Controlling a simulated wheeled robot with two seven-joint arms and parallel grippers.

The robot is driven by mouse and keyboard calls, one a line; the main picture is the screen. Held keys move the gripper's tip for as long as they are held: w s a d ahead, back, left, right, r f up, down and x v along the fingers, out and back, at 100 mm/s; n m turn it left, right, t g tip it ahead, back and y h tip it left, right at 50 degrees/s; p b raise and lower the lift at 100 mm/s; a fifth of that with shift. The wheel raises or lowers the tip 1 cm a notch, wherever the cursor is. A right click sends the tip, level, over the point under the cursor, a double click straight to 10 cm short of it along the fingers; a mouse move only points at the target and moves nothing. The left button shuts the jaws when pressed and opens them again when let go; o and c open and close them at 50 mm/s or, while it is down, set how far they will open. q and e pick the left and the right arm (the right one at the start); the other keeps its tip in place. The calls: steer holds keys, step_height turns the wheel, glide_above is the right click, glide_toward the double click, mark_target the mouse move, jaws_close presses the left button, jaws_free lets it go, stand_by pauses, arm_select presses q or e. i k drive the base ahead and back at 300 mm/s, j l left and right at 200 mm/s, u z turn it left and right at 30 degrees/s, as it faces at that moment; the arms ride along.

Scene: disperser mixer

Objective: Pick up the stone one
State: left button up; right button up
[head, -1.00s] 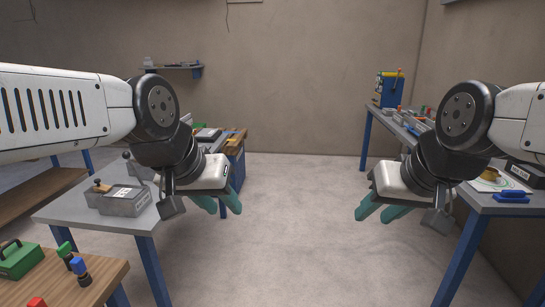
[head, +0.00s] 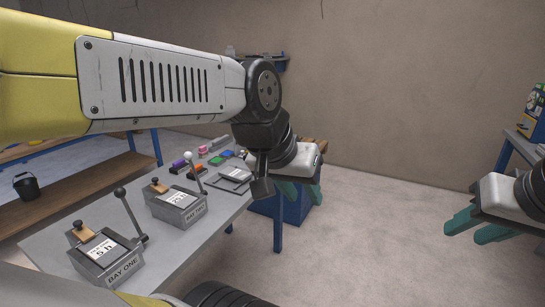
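I cannot tell for sure which thing is the stone one. My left gripper (head: 297,191) is open and empty, beyond the table's right edge. My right gripper (head: 475,228) is open and empty at the far right, over the floor. My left arm crosses above the table and hides part of the background.
The grey table (head: 208,243) carries a box marked BAY ONE (head: 122,268) and a second bay box (head: 178,206), both with levers. A third device (head: 235,178) stands further back. A black bucket (head: 27,186) is at left. The floor between the tables is clear.

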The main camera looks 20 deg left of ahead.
mark_target(201, 171)
steer(key=i+l+u, duration=0.2)
steer(key=i, duration=0.8)
steer(key=i+u, duration=0.3)
steer(key=u, duration=0.2)
steer(key=i+u, duration=0.6)
steer(key=u, duration=0.3)
steer(key=i+u, duration=0.15)
steer(key=u, duration=0.3)
steer(key=i+u, duration=0.15)
steer(key=u, duration=0.25)
steer(key=i+l+u, duration=0.1)
steer(key=u, duration=0.35)
steer(key=i+l+u, duration=0.1)
steer(key=u, duration=0.35)
